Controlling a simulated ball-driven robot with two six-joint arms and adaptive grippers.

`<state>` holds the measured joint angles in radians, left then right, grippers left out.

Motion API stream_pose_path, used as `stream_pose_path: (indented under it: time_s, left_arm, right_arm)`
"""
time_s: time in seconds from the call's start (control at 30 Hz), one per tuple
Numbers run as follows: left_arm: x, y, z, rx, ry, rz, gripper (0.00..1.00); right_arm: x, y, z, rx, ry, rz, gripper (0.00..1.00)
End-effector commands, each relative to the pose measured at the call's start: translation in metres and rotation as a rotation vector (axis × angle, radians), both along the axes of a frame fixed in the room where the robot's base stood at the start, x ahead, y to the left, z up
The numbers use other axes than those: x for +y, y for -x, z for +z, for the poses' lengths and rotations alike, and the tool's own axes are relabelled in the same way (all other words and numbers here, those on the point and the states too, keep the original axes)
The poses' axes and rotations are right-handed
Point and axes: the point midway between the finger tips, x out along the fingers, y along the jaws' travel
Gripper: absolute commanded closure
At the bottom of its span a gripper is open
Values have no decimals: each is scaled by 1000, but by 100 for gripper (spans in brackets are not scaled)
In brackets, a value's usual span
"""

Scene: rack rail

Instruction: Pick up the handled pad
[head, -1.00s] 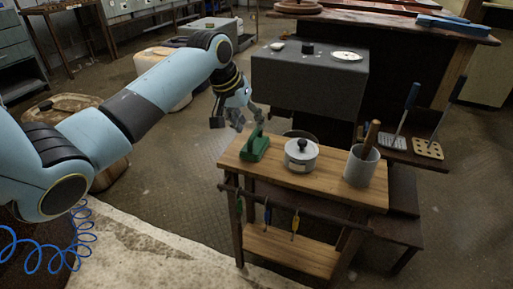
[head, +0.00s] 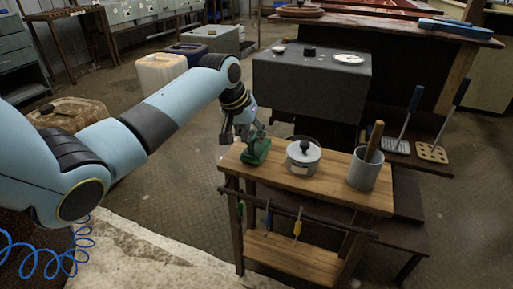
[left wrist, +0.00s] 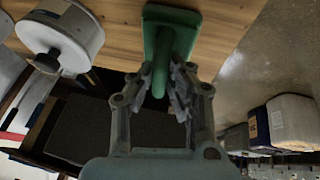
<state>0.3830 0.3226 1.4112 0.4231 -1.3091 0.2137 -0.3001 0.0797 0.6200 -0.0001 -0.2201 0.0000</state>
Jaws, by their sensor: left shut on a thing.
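The handled pad (head: 257,154) is green, with a flat base and an upright handle. It stands at the left end of the wooden bench top (head: 325,184). My left gripper (head: 252,136) has come in from the left and is shut on the pad's handle. In the left wrist view the gripper's fingers (left wrist: 180,92) close on both sides of the green handle (left wrist: 160,75), and the pad's base (left wrist: 172,22) lies on the wood. My right gripper is not in view.
A lidded grey pot (head: 303,158) stands just right of the pad. A grey cup (head: 364,171) with a wooden handle in it is further right. A dark grey box (head: 312,90) stands behind the bench. Small tools hang from a front rail (head: 290,212).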

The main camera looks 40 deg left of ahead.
Motion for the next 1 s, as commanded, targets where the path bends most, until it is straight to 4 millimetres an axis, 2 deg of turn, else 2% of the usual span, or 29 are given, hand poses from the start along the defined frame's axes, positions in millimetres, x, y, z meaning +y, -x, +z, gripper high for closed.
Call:
stream_pose_path:
  time_s: [0.43, 0.57, 0.7, 1.0]
  left_arm:
    - [0, 0, 6, 0, 0, 0, 100]
    - [0, -1, 21, -3, 0, 0, 100]
    - [0, -1, 48, -5, -1, 0, 100]
    - [-73, -2, 87, -4, 6, -2, 100]
  right_arm:
    - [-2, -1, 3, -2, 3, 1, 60]
    - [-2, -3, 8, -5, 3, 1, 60]
    - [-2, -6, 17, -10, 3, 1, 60]
    - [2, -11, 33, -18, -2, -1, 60]
